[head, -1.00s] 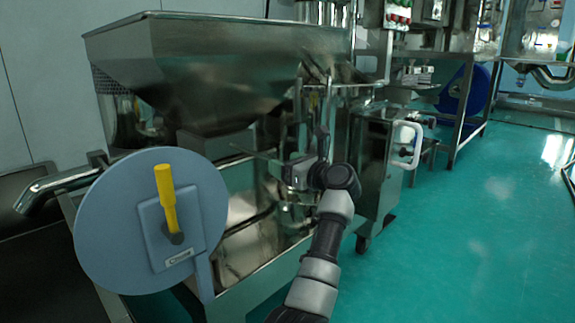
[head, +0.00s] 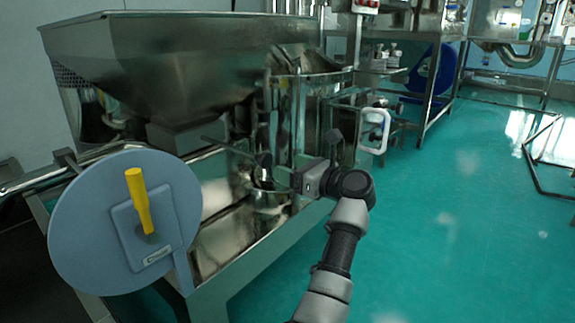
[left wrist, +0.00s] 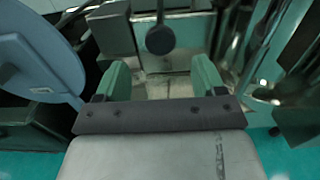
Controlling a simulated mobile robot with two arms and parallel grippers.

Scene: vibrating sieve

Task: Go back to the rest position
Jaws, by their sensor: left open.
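My left gripper (head: 298,181) is beside the steel sieve machine (head: 185,75), at the right of its lower trough. It also shows in the left wrist view (left wrist: 162,78), with its two green fingers wide apart and nothing held between them. A thin lever with a dark round knob (head: 265,159) stands just left of the gripper in the head view. The knob also shows beyond the fingertips in the left wrist view (left wrist: 160,40), apart from them. My right gripper is in neither view.
A blue-grey round panel (head: 90,225) with a yellow handle (head: 138,200) stands at the left front. The green floor (head: 470,220) on the right is mostly clear.

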